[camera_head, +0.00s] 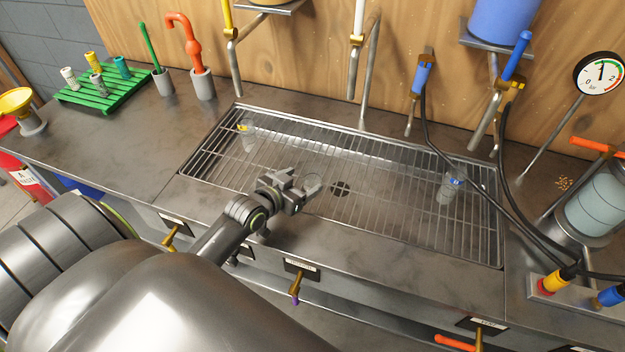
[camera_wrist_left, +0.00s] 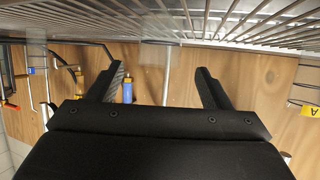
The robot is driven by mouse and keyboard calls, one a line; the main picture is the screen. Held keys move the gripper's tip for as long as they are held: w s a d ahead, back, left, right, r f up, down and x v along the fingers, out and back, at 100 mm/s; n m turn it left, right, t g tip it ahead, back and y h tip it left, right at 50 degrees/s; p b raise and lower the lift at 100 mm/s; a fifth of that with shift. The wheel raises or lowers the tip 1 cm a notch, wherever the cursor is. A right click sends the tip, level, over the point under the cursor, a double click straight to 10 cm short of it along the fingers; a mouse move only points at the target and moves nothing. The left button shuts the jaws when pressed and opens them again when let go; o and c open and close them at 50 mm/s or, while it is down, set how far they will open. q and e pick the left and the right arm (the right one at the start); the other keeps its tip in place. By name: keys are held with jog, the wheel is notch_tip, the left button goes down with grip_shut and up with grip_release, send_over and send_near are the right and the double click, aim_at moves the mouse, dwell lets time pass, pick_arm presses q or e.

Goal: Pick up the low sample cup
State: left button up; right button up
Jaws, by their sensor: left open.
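The low sample cup (camera_head: 313,183) is a small clear cup standing on the metal grate, left of the round drain. My left gripper (camera_head: 298,191) is open and low over the grate, just left of the cup, with its fingers pointing at it. In the left wrist view, which is upside down, a faint clear shape that looks like the cup (camera_wrist_left: 155,62) shows between the two spread fingers (camera_wrist_left: 160,72). I cannot tell whether either finger touches it. My right gripper is not in view.
A clear cup with a yellow mark (camera_head: 247,135) stands at the grate's back left; one with a blue mark (camera_head: 448,189) stands at its right. Taps and pipes (camera_head: 357,55) hang behind. Black hoses (camera_head: 470,165) cross the right side. A green rack (camera_head: 103,90) stands far left.

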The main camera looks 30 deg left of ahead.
aim_at(318, 171)
pick_arm(q)
jog(key=x, duration=0.4)
jog(key=shift+p, duration=0.3)
jog(key=c, duration=1)
jog(key=shift+c, duration=0.2)
jog(key=shift+r, duration=0.15)
